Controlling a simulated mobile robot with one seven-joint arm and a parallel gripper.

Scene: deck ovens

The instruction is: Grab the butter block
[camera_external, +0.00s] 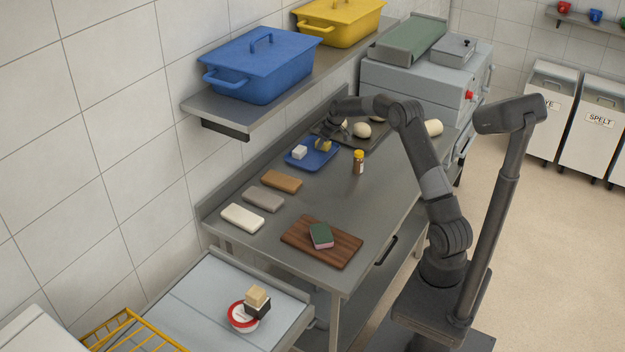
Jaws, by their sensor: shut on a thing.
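The butter block (323,145), a small yellowish block, is at the right part of a blue tray (296,164) on the steel worktable. My gripper (325,139) points down from above and is shut on it. The fingers hide part of the block, and I cannot tell whether it touches the tray.
A dark tray with dough pieces (361,130) lies right of my gripper, and a yellow-capped bottle (358,162) stands nearby. A shelf with a blue bin (262,70) overhangs the back. A cutting board (322,254) holds a sponge (320,235).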

